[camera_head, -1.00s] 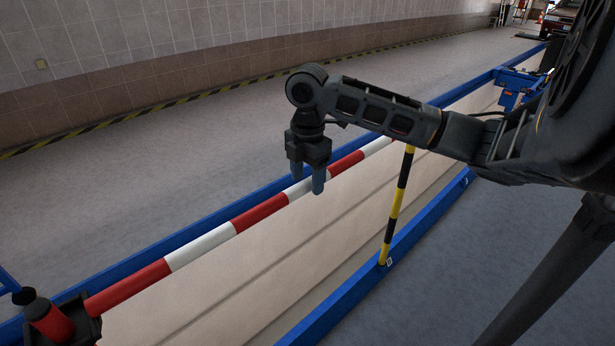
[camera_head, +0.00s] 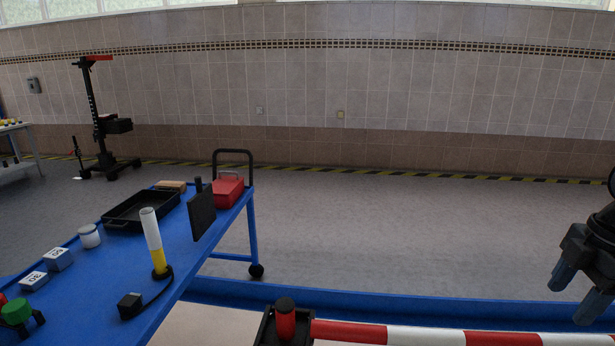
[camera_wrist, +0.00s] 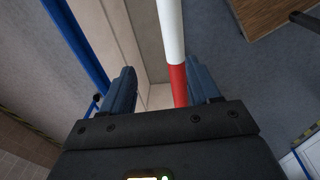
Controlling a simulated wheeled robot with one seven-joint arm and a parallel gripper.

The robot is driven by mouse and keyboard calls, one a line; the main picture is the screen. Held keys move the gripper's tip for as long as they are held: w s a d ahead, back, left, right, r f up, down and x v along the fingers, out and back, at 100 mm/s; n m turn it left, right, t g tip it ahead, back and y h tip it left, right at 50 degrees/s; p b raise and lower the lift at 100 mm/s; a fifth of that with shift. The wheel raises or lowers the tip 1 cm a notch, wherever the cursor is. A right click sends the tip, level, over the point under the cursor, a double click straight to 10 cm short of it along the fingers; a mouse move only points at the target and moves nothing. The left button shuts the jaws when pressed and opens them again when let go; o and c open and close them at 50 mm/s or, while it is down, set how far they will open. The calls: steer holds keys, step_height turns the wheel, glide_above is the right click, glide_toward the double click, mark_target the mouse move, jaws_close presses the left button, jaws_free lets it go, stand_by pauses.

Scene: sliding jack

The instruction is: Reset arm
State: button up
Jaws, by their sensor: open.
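My gripper (camera_head: 572,290) shows at the right edge of the head view, pointing down, with its two blue fingers apart and nothing between them. In the wrist view my gripper (camera_wrist: 163,90) is also open. A red and white striped bar (camera_head: 427,336) runs along the bottom of the head view, below and left of the fingers. In the wrist view the bar (camera_wrist: 172,35) passes in line between the fingers, and I cannot tell how far beneath them it lies. Most of my arm is outside the head view.
A blue cart (camera_head: 190,262) at the left carries a black tray (camera_head: 135,222), a red box (camera_head: 228,192), a white and yellow cylinder (camera_head: 152,240) and small blocks. A black holder with a red knob (camera_head: 285,322) stands at the bar's left end.

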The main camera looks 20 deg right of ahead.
steer(key=w+a+r+m+t+y, duration=0.15)
steer(key=w+a+t, duration=0.25)
steer(key=w+a, duration=0.5)
steer(key=w+a+r+t+y, duration=0.1)
steer(key=w+a+t+y, duration=0.15)
steer(key=w+a, duration=0.65)
steer(key=w+a+r+m+t, duration=0.25)
steer(key=a+m+t, duration=0.4)
steer(key=a, duration=0.75)
steer(key=s+a+f+m+h, duration=0.1)
steer(key=s+a+f+m, duration=0.1)
steer(key=s+f+m, duration=0.3)
steer(key=s+a+f+t+h, duration=0.1)
steer(key=s+a+f+h, duration=0.15)
steer(key=s, duration=0.35)
steer(key=s+a+f+m+h, duration=0.1)
steer(key=s+a+f+m, duration=0.1)
steer(key=s+f+m, duration=0.3)
steer(key=s+d+r+n, duration=0.1)
steer(key=s+d+n, duration=0.1)
steer(key=s, duration=0.9)
steer(key=s+d+r+n+p, duration=0.1)
steer(key=s+n, duration=0.3)
steer(key=s, duration=0.8)
steer(key=shift+s+d+r, duration=0.2)
steer(key=shift+d+r, duration=0.25)
steer(key=shift+d, duration=0.25)
